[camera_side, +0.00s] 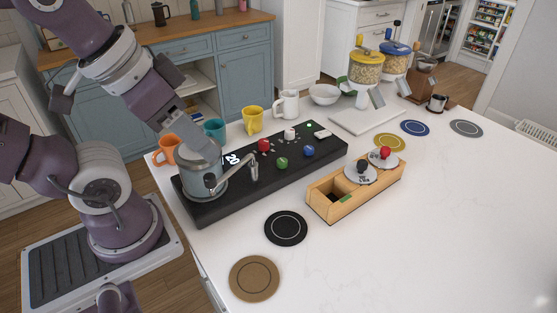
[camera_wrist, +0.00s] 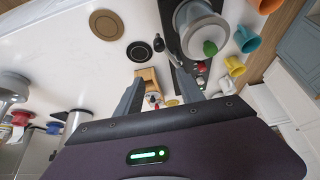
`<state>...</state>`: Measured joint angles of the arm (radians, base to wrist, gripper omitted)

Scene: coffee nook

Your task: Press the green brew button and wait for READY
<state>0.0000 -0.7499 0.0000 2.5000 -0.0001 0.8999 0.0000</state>
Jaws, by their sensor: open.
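The long black brew unit (camera_side: 215,203) stands on the counter in the side view. Its green button (camera_side: 282,163) is the near one, with a red button (camera_side: 264,145) and a blue button (camera_side: 309,151) beside it. Lit white characters (camera_side: 232,158) show near the grey-blue kettle (camera_side: 203,180); I cannot read READY there. My gripper (camera_side: 197,138) is over the kettle's top, left of the green button and apart from it. In the wrist view my gripper (camera_wrist: 153,70) is open and empty. A green round part (camera_wrist: 210,48) shows by the kettle there; I cannot tell which it is.
A wooden box (camera_side: 345,205) with round-lidded items stands right of the unit. Orange (camera_side: 166,148), teal (camera_side: 214,130) and yellow (camera_side: 252,120) mugs stand behind. A black coaster (camera_side: 286,228) and a brown coaster (camera_side: 254,278) lie in front.

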